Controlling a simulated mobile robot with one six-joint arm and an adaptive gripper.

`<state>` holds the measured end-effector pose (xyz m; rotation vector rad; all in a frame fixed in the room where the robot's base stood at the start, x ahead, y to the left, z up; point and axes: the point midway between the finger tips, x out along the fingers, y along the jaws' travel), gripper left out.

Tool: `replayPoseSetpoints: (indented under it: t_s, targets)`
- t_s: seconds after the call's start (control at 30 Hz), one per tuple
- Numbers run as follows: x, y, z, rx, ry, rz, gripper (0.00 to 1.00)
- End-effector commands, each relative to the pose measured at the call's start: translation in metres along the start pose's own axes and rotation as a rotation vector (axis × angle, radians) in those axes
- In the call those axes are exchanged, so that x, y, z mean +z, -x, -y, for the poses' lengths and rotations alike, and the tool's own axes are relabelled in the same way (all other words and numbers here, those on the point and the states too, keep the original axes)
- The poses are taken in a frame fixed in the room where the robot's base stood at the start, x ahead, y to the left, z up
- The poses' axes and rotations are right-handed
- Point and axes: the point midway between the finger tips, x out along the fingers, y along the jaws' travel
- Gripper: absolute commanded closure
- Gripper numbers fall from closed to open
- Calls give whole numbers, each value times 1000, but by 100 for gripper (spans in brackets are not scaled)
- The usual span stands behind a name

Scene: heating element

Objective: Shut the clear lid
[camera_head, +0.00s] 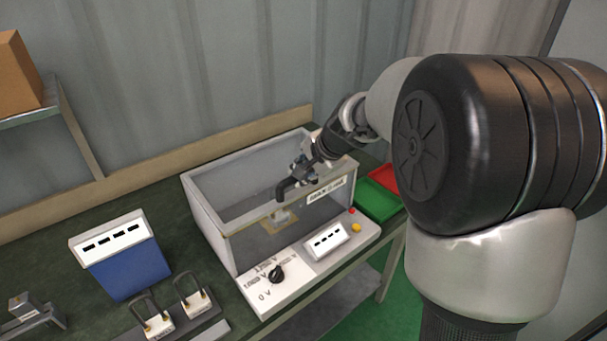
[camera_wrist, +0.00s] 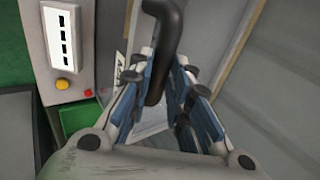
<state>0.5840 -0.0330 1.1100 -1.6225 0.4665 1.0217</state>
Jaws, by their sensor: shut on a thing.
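The tester is a pale grey box (camera_head: 211,226) with a hollow inside, standing on the dark green bench. The clear lid is hard to make out because it is transparent, and I cannot tell its angle. Its black handle (camera_head: 283,190) sticks out over the front part of the box. My gripper (camera_head: 300,177) is at this handle, above the box. In the wrist view the black curved handle (camera_wrist: 166,40) runs down between the fingers of my gripper (camera_wrist: 165,95), which are shut on it. A small pale piece (camera_head: 283,217) shows inside the box.
A control panel (camera_head: 262,297) with a black knob (camera_head: 277,274) and buttons lies along the box front. A blue and white case (camera_head: 130,272) and padlocks (camera_head: 158,324) stand left. Green (camera_head: 377,203) and red (camera_head: 385,178) trays lie right. A wall stands behind.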

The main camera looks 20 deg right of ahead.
Motion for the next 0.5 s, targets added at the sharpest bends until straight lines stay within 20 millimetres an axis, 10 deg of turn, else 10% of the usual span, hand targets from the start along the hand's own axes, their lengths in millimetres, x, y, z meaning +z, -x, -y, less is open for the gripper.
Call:
replayPoseSetpoints:
  t_s: [0.03, 0.27, 0.3, 0.5]
  targets:
    - [5, -14, -26, 54, -1, 25, 100]
    - [4, -14, -26, 54, -1, 24, 100]
    - [4, -14, -26, 54, -1, 24, 80]
    - [5, -14, -26, 54, -1, 24, 67]
